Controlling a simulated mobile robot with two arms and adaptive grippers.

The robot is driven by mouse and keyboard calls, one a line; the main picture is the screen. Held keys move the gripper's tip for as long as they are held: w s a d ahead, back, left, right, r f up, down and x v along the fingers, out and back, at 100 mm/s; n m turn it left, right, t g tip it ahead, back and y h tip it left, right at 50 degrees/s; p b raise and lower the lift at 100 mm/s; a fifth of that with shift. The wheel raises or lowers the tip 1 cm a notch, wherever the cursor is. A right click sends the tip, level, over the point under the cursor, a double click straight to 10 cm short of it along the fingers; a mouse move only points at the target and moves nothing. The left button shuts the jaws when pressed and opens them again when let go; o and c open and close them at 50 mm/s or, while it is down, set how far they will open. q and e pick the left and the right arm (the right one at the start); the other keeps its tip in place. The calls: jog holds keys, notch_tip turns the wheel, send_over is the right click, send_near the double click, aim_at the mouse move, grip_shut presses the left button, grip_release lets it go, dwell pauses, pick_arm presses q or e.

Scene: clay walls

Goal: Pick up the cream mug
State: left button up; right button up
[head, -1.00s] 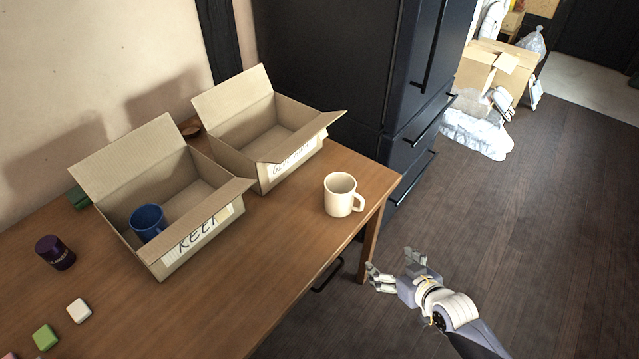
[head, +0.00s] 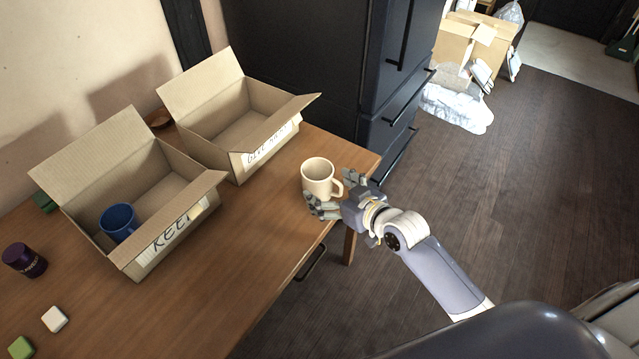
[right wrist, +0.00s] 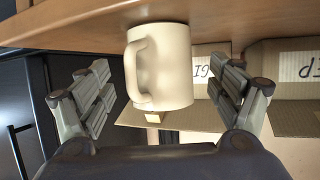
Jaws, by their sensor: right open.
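The cream mug (head: 318,178) stands upright near the right end of the wooden table, its handle toward my right gripper. My right gripper (head: 332,193) is open at the table's edge, right beside the mug on its handle side. My left gripper is in neither view.
An open KEEP box (head: 150,262) holds a blue mug (head: 118,222). An open, empty GIVE AWAY box (head: 264,160) stands behind the cream mug. A dark jar (head: 25,260) and small blocks lie at left. A dark fridge (head: 300,60) stands behind the table.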

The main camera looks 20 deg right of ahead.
aim_at(326, 185)
jog(key=x, duration=0.4)
jog(key=shift+w+a+r, duration=0.15)
jog(key=shift+w+r, duration=0.15)
jog(key=shift+w, duration=0.05)
jog(key=c, duration=1.4)
